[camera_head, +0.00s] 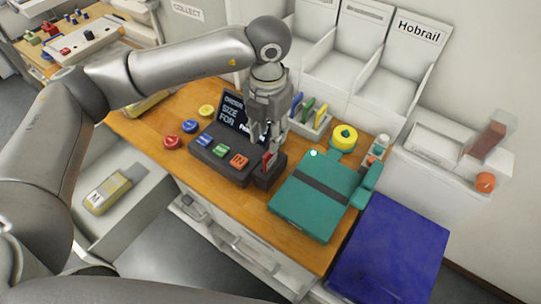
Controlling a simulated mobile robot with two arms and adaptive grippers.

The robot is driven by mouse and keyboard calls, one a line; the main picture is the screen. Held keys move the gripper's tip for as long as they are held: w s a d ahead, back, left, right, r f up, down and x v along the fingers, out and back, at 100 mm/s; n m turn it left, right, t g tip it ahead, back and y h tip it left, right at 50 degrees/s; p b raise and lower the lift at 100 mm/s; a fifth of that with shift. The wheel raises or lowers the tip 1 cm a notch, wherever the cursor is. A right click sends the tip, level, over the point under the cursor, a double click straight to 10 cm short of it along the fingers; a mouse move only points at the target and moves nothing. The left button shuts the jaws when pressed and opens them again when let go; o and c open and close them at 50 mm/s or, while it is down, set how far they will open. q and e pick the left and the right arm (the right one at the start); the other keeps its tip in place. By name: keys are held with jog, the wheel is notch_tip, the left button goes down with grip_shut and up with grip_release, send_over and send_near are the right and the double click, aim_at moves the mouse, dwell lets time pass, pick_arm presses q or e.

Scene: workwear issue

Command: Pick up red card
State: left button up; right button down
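The red card (267,163) stands upright in a dark block at the right end of the button console (216,160), and only a narrow part of it shows. My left gripper (266,147) points down from above, with its fingers apart right over the red card. I cannot tell whether the fingers touch the card. My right gripper is not in view.
A rack (312,125) of blue, green and yellow cards stands close behind the gripper. A dark sign (233,113) is to the left. A teal folded item (310,208) and a yellow roll (343,138) lie to the right. White bins (400,70) line the back.

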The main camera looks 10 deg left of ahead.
aim_at(269, 160)
pick_arm(q)
jog(key=f+p, duration=0.2)
jog(key=f, duration=0.1)
jog(key=f+p, duration=0.1)
jog(key=f, duration=0.1)
jog(key=shift+s+d+f, duration=0.15)
jog(key=shift+s+d, duration=0.1)
jog(key=shift+d, duration=0.05)
jog(key=shift+f, duration=0.35)
jog(key=shift+c, duration=0.4)
grip_shut()
